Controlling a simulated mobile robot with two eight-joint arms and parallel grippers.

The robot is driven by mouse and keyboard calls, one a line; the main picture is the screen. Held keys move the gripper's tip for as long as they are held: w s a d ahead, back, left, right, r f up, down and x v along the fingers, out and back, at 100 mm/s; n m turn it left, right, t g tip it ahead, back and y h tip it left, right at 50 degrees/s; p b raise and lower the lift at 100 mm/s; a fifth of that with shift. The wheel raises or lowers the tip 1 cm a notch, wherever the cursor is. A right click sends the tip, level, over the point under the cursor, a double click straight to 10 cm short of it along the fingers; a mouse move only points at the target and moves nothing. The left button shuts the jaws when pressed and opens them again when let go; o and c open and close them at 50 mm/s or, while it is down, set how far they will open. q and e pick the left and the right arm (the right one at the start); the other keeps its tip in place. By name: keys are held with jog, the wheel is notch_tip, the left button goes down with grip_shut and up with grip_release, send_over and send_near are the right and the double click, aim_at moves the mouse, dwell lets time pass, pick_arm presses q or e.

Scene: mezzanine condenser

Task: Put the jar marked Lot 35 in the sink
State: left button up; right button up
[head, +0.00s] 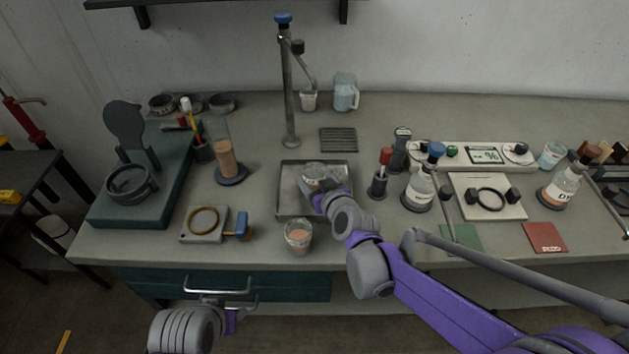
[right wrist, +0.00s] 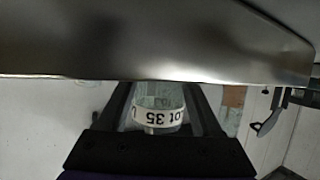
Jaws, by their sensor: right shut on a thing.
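The jar (head: 313,173) is clear glass and sits in my right gripper (head: 325,190), over or inside the metal sink (head: 283,196) in the head view. In the right wrist view the jar (right wrist: 160,112) is between the two dark fingers, and its white band reads "ot 35". My right gripper is shut on it. A broad metal surface (right wrist: 150,45), probably the sink, fills the top of that view. I cannot tell whether the jar touches the sink floor. My left gripper (head: 232,318) is low at the front, by the drawer handle; its fingers are not clear.
A beaker with peach liquid (head: 298,237) stands just in front of the sink. A tap (head: 288,95) rises behind it. A red-capped bottle (head: 378,182) and a blue-capped bottle (head: 419,187) stand to the right. A ring plate (head: 204,224) lies front left.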

jog(key=shift+f, duration=0.2)
jog(key=o, duration=1.4)
jog(key=shift+r, duration=0.1)
jog(key=shift+o, duration=0.2)
jog(key=shift+s+d+r, duration=0.1)
jog(key=shift+s+r, duration=0.1)
jog(key=shift+r, duration=0.1)
jog(key=p+v, duration=0.1)
jog(key=v, duration=1)
jog(key=shift+s+d, duration=0.15)
jog(key=shift+s, duration=0.1)
